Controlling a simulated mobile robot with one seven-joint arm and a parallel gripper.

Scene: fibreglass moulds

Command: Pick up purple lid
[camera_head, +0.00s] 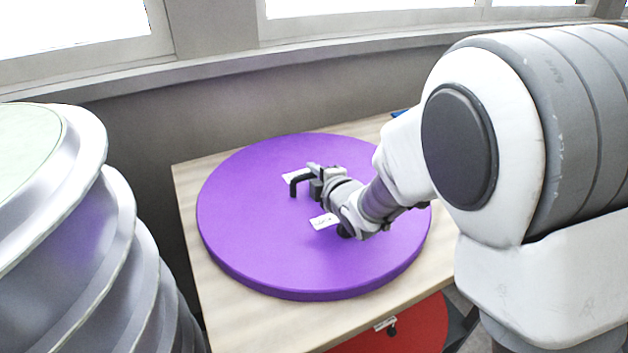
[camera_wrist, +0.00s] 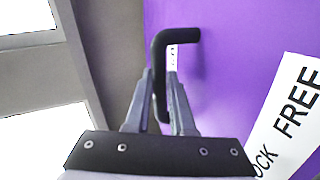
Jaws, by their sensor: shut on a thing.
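The purple lid (camera_head: 270,255) is a large round disc lying flat on a wooden table. A black bar handle (camera_head: 297,180) stands near its middle. My gripper (camera_head: 312,183) reaches in from the right at the handle. In the wrist view, the lid (camera_wrist: 225,75) fills the right side, and the black handle (camera_wrist: 160,75) runs between the two fingers of my gripper (camera_wrist: 160,80). The fingers are shut on the handle. My wrist and arm hide part of the lid's right side.
The wooden table (camera_head: 205,285) shows around the lid. A ribbed silvery container (camera_head: 90,250) stands close on the left. A wall with windows (camera_head: 350,15) is behind. A red surface (camera_head: 410,330) lies below the table's front edge. White labels (camera_head: 324,221) are on the lid.

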